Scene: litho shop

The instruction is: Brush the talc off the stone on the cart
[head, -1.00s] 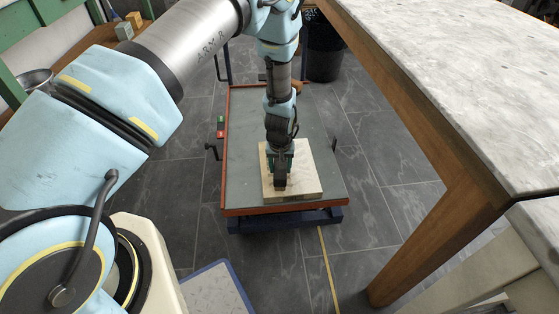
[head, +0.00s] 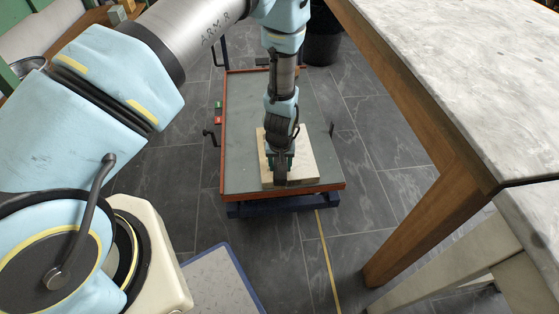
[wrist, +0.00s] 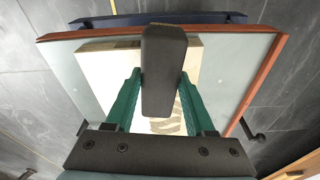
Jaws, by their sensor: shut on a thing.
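The stone (head: 305,160) is a pale cream slab lying flat on the near part of the cart (head: 240,150). My gripper (head: 280,165) points down over the stone's near left part. In the wrist view, the green fingers of my gripper (wrist: 158,80) are shut on a dark, rounded block, seemingly the brush (wrist: 163,60). It hides the middle of the stone (wrist: 105,65). A whitish, streaked area shows between the fingers; I cannot tell how much is talc. Whether the brush touches the stone is hidden.
The cart has a grey top, an orange-red rim and small side handles. A marble-topped table (head: 460,70) with wooden legs stands close on the right. A dark bin (head: 322,40) stands behind the cart. A blue-edged mat (head: 222,280) lies in front on the tiled floor.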

